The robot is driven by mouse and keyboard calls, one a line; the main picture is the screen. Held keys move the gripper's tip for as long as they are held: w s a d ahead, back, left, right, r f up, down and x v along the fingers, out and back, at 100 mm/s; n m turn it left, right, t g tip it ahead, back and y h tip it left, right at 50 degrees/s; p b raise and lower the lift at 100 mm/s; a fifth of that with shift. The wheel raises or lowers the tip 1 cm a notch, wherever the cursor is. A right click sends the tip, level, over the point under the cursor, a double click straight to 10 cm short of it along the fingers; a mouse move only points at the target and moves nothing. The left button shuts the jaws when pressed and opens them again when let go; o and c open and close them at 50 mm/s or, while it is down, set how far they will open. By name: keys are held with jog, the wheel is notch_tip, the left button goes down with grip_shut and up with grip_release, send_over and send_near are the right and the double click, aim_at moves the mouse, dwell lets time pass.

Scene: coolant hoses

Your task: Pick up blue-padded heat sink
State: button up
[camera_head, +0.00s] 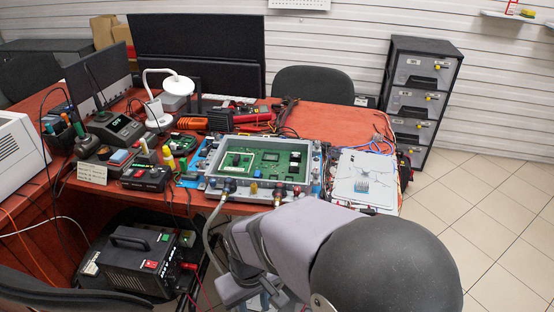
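A small finned block (362,186) with a bluish tint, which looks like the heat sink, sits on a white plate (350,165) at the right end of the red table. It is too small for me to make out its pad clearly. My grey arm comes in from the bottom right, in front of the table, and bends down near the bottom middle. I cannot make out gripper fingers; the end of my arm runs toward the bottom edge. Nothing held can be seen.
A grey-framed unit with a green circuit board (266,160) stands left of the white plate. Loose wires (381,142) lie behind the plate. Tools and meters crowd the table's left. Bare red tabletop (340,119) lies behind the unit. A drawer cabinet (421,90) stands at right.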

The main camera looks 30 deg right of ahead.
jog(key=o, duration=0.6)
